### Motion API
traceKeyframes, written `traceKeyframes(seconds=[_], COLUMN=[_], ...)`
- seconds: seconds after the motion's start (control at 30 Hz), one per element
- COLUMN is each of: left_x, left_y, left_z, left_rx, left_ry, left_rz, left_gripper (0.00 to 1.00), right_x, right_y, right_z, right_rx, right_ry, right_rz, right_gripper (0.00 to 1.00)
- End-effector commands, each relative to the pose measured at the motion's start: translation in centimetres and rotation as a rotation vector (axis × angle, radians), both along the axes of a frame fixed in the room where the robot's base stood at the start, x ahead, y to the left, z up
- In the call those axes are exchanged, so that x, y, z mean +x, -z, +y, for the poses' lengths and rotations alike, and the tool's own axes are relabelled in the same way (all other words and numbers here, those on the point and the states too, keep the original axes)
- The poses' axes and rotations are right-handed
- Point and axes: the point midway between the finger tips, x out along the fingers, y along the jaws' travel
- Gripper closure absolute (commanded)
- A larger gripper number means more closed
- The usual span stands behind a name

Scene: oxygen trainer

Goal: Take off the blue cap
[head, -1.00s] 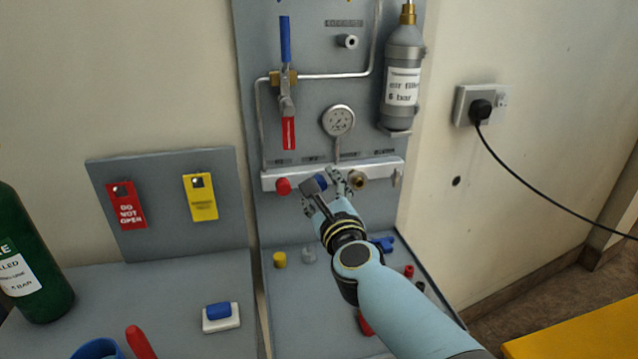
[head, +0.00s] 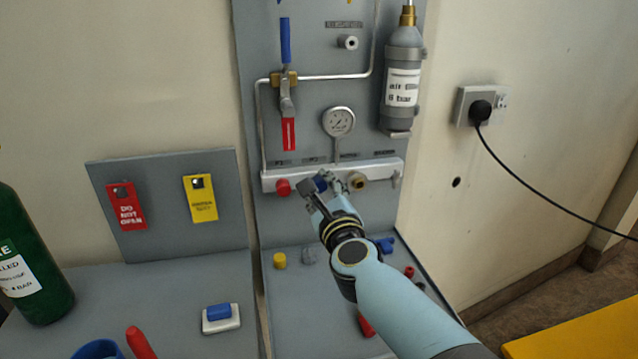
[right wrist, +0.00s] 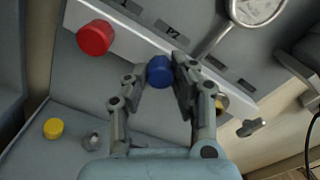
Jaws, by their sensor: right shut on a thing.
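The blue cap (right wrist: 160,71) sits on the white manifold bar (right wrist: 131,34), between the red cap (right wrist: 95,38) and a brass fitting. In the head view the blue cap (head: 320,184) is partly covered by my right gripper (head: 324,187). In the right wrist view my right gripper (right wrist: 160,82) has its fingers on both sides of the blue cap and is shut on it. The red cap (head: 283,187) is just left of the gripper, and the brass fitting (head: 357,181) is close on its right. My left gripper is not in view.
A yellow cap (head: 280,260) and several small parts lie on the grey shelf below. A green cylinder (head: 28,262) stands far left.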

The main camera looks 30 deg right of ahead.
Motion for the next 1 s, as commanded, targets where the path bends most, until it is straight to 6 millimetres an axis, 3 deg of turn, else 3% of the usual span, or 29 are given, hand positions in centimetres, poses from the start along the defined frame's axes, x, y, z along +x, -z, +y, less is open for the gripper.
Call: traceKeyframes(seconds=[0.17, 0.43, 0.7, 1.0], left_x=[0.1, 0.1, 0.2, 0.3], left_y=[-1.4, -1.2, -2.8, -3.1], left_z=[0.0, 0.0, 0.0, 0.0], left_rx=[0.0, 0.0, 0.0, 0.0], left_ry=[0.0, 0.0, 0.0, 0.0], left_rz=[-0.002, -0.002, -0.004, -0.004], left_gripper=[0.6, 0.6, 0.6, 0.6], right_x=[0.0, 0.0, 0.0, 0.0], right_y=[-0.3, -0.1, -0.2, -0.2], right_z=[0.0, 0.0, 0.0, 0.0], right_rx=[-0.231, -0.258, -0.54, -0.598], right_ry=[0.0, 0.0, 0.0, 0.001], right_rz=[0.061, 0.067, 0.141, 0.156], right_gripper=[1.0, 1.0, 1.0, 1.0])
